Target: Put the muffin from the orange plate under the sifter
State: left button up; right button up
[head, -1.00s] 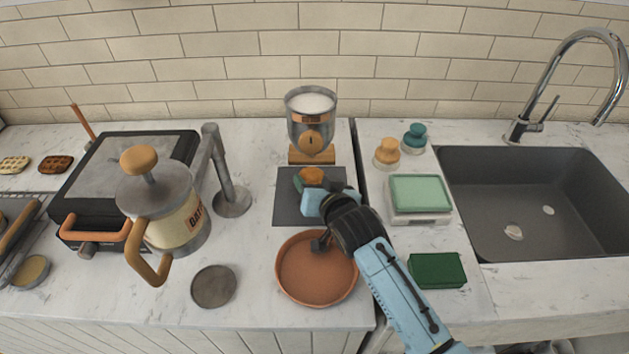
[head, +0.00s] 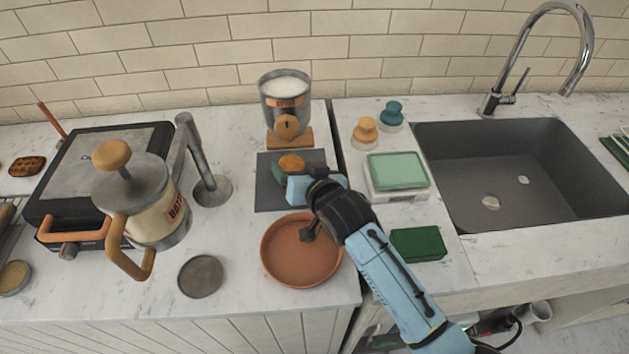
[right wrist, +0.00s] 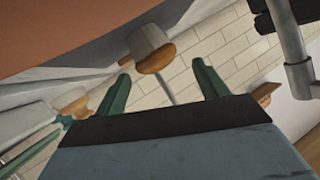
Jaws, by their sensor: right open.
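The muffin (head: 291,162) has an orange-brown top and sits on the dark mat (head: 268,197), just in front of the sifter (head: 285,101). My right gripper (head: 292,176) is open close in front of it, with a green finger showing at its left. In the right wrist view the picture is upside down. There the muffin (right wrist: 152,50), with its pale wrapper, shows between the two green fingers of the open gripper (right wrist: 160,78), apparently touching neither. The orange plate (head: 288,262) is empty, below my right wrist. My left gripper is out of view.
A batter dispenser (head: 150,205) and a black griddle (head: 95,150) stand at the left. A scale with a green top (head: 397,170), a green sponge (head: 417,244) and two stoppers lie right of the mat. A sink (head: 520,170) is farther right. A grey disc (head: 201,276) lies left of the plate.

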jog(key=v, duration=0.9)
jog(key=shift+s+r+p, duration=0.2)
jog(key=shift+r+p, duration=0.05)
jog(key=shift+p, duration=0.2)
jog(key=shift+d, duration=0.15)
dwell(1.3)
